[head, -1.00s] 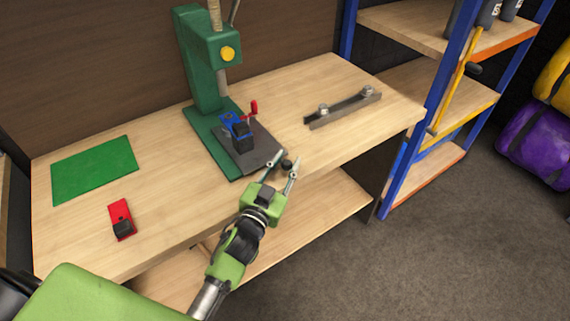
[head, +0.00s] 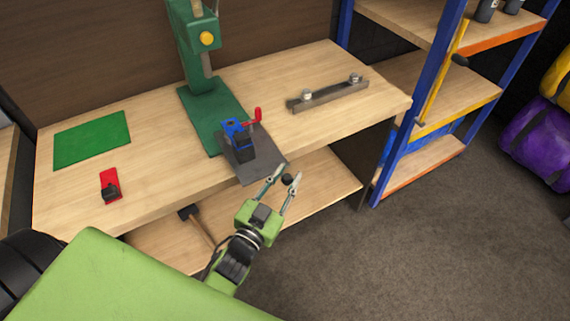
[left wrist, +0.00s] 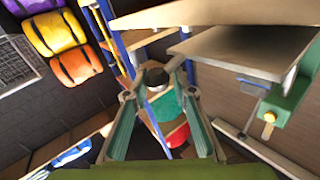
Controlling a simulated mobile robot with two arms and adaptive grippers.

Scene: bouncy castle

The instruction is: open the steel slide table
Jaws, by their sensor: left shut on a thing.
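The steel slide table (head: 262,169) is a dark grey plate at the foot of the green press (head: 202,100). It juts out past the front edge of the workbench. A small blue vise (head: 238,135) with a red handle sits on it. A round black knob (head: 289,179) shows just off the plate's front corner. My left gripper (head: 283,181) is shut on this knob, with one finger on each side. In the left wrist view the knob (left wrist: 155,78) is between the fingertips, and the plate (left wrist: 236,52) is at upper right. My right gripper is not in view.
The wooden workbench (head: 170,190) also bears a green mat (head: 92,140), a red tool (head: 110,185) and a steel bar with bolts (head: 328,95). A hammer (head: 198,222) lies on its lower shelf. A blue-framed shelf rack (head: 420,110) stands at right. The floor in front is clear.

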